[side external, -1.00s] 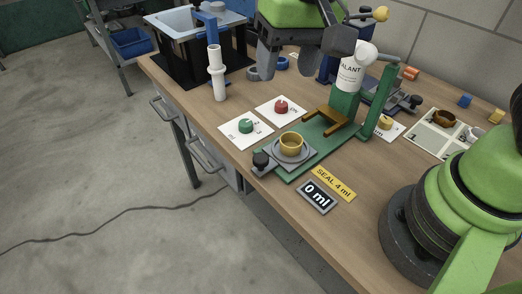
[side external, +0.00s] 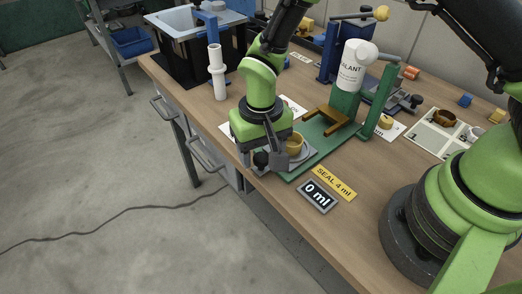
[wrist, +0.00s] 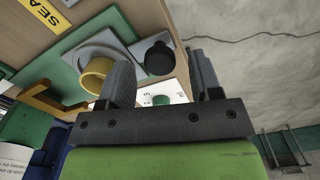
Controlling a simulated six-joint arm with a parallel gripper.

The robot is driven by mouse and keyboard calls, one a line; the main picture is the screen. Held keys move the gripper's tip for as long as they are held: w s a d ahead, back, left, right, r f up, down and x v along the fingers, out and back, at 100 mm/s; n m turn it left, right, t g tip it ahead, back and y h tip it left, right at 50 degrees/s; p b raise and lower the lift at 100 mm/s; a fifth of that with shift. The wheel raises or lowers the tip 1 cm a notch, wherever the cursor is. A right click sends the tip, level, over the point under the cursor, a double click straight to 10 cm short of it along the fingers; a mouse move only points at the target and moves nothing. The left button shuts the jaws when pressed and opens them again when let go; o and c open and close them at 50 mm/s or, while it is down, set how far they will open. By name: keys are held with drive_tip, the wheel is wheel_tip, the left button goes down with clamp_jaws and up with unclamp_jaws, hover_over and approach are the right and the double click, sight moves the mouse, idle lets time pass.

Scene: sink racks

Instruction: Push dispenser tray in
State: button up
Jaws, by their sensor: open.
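The dispenser tray (side external: 305,158) is a grey plate at the front end of the green dispenser base (side external: 318,150). A yellow cup (side external: 293,145) sits on it, and a black knob (side external: 261,159) is at its front edge. The tray also shows in the wrist view (wrist: 84,57). My gripper (side external: 263,154) is low at the tray's front, hiding part of the tray. In the wrist view its open fingers (wrist: 158,66) show on either side of the black knob (wrist: 158,58); contact cannot be told. The white sealant bottle (side external: 352,66) stands over the rear of the base.
A "0 ml" display (side external: 317,196) and a yellow "SEAL 4 ml" label (side external: 334,183) lie right of the tray. A white pipe (side external: 217,72) stands to the left. A brown fork-shaped stop (side external: 325,121) is on the base.

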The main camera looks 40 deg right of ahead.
drive_tip(key=shift+f, duration=0.4)
clamp_jaws()
drive_tip(key=d, duration=0.9)
drive_tip(key=shift+d, duration=0.3)
unclamp_jaws()
drive_tip(key=shift+r, duration=0.1)
wheel_tip(320, 180, up, 10)
